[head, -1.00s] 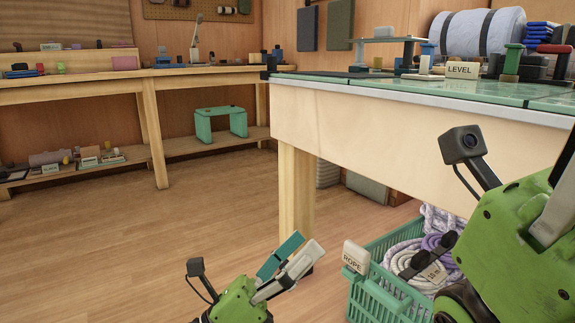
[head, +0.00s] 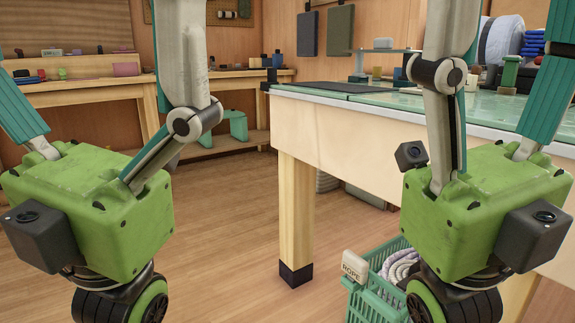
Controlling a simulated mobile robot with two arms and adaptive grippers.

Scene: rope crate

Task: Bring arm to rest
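My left gripper (head: 95,205) is raised at the left, close to the camera, its green body low and its fingers pointing up. The fingers stand wide apart with nothing seen between them. My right gripper (head: 480,205) is held the same way at the right, in front of the workbench, its fingers also spread and nothing seen between them. Fingertips of both run out of the top or side of the view. The green crate (head: 364,302) stands on the floor at the lower right, partly hidden by my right gripper. It holds coiled rope (head: 401,264) and bears a ROPE tag (head: 355,265).
The workbench (head: 350,133) with a green top fills the right; its near leg (head: 296,215) stands left of the crate. Shelving with small items (head: 70,65) and a teal stool (head: 238,124) are along the back wall. The floor (head: 225,235) between my grippers is clear.

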